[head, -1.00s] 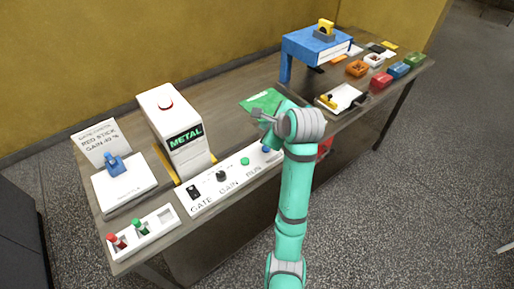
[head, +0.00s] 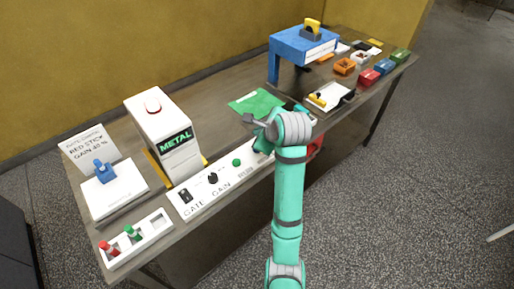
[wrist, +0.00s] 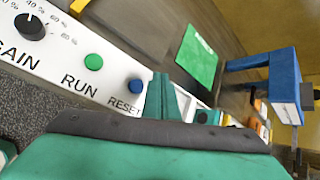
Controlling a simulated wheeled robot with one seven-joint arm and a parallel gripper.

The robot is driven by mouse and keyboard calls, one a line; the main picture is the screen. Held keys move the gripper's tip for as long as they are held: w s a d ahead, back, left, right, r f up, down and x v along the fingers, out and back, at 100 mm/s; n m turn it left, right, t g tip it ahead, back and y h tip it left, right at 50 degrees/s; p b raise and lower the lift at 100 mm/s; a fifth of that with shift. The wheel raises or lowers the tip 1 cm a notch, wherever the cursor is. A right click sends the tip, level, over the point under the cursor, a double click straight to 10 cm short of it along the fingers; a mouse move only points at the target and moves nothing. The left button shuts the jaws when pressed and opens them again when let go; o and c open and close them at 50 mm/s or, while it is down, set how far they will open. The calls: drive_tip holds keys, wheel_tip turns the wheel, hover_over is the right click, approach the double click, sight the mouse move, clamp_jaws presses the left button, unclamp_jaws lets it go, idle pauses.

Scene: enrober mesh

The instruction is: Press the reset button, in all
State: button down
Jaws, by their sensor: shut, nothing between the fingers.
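The reset button is the blue round button (wrist: 136,86) beside the word RESET on the white control panel (wrist: 60,65). The same panel (head: 222,181) shows in the head view along the table's front edge, but there the blue button is hidden behind my arm's end. My gripper (wrist: 160,94) is shut and empty. In the wrist view its teal fingers appear just right of the blue button; I cannot tell the height of the gap, and no contact shows.
The green RUN button (head: 236,162), black GAIN knob (head: 213,178) and GATE switch (head: 186,195) share the panel. The white METAL unit (head: 165,125) stands behind it. A green sheet (head: 256,102) lies past the panel, with a blue stand (head: 300,45) farther back.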

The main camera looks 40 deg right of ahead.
drive_tip(key=shift+f, duration=2.35)
drive_tip(key=shift+f, duration=0.15)
drive_tip(key=shift+f, duration=0.25)
drive_tip(key=shift+f, duration=0.5)
idle(0.9)
drive_tip(key=shift+r, duration=0.95)
drive_tip(key=shift+r, duration=2.5)
